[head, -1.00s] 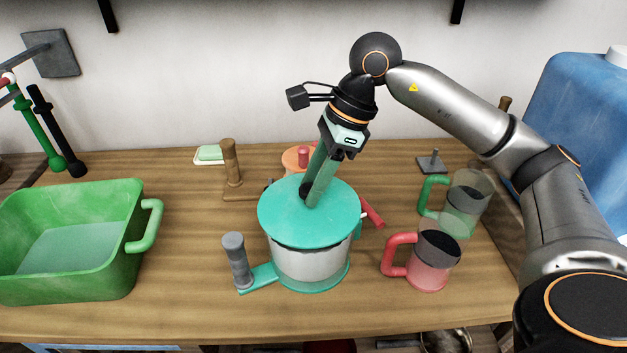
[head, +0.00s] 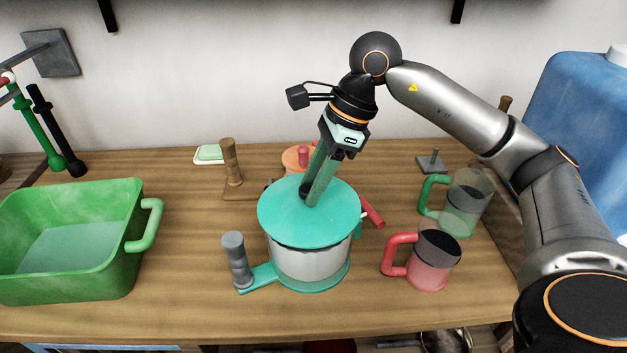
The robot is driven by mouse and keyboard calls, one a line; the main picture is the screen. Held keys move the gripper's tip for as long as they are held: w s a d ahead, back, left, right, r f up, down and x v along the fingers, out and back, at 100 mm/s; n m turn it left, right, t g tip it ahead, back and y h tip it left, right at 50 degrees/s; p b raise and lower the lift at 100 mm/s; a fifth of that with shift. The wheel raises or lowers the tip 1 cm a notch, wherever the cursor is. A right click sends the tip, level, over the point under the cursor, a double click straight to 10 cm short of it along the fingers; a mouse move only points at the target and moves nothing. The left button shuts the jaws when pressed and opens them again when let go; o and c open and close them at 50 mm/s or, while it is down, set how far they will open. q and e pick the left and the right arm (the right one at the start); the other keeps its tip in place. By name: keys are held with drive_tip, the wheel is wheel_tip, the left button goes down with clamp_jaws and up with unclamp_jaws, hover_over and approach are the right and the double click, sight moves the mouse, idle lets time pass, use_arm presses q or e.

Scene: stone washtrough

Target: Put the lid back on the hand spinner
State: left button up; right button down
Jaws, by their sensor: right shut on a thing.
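The hand spinner (head: 309,268) stands upright on the wooden counter, a pale see-through drum on a teal base with a grey crank handle (head: 237,262) at its left. The round teal lid (head: 285,220) lies over the top of the drum and looks close to level; a dark line shows under its front edge. I cannot tell whether it is fully seated. My right gripper (head: 311,192) comes down from above and is shut on the lid's dark knob at the middle, which the fingers partly hide. My left gripper is not in view.
A green basin (head: 115,255) with water stands at the left. A red-handled jug (head: 432,265) and a green-handled jug (head: 463,205) stand to the right. Behind are a wooden stand (head: 231,165), a soap dish (head: 209,155) and an orange-topped thing (head: 295,158). A blue container (head: 580,120) stands far right.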

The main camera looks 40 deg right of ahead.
drive_tip(key=shift+f, duration=0.1)
idle(0.5)
idle(0.3)
unclamp_jaws()
idle(0.5)
drive_tip(key=shift+r+p, duration=2.85)
drive_tip(key=shift+r, duration=0.7)
drive_tip(key=shift+c, duration=0.2)
clamp_jaws()
